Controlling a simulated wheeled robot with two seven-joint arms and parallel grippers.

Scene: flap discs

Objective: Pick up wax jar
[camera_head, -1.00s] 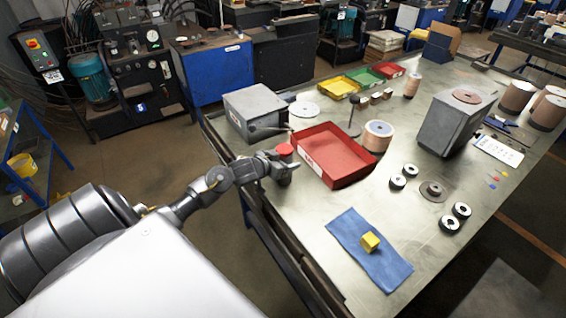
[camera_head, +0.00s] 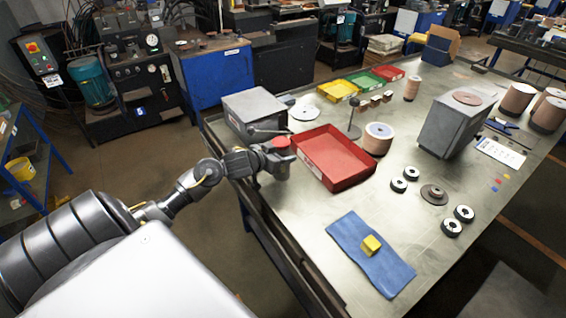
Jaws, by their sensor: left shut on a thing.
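The wax jar (camera_head: 281,142) shows its red lid at the left edge of the metal workbench, just left of the red tray. My left gripper (camera_head: 280,163) is shut on the jar from the left side. The jar's lower body is mostly hidden by the gripper. I cannot tell whether the jar's base still touches the bench. My right gripper is not in view.
The red tray (camera_head: 337,158) stands right beside the gripper. A grey box (camera_head: 254,113) with a lever sits behind it. Several abrasive discs and rolls lie to the right.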

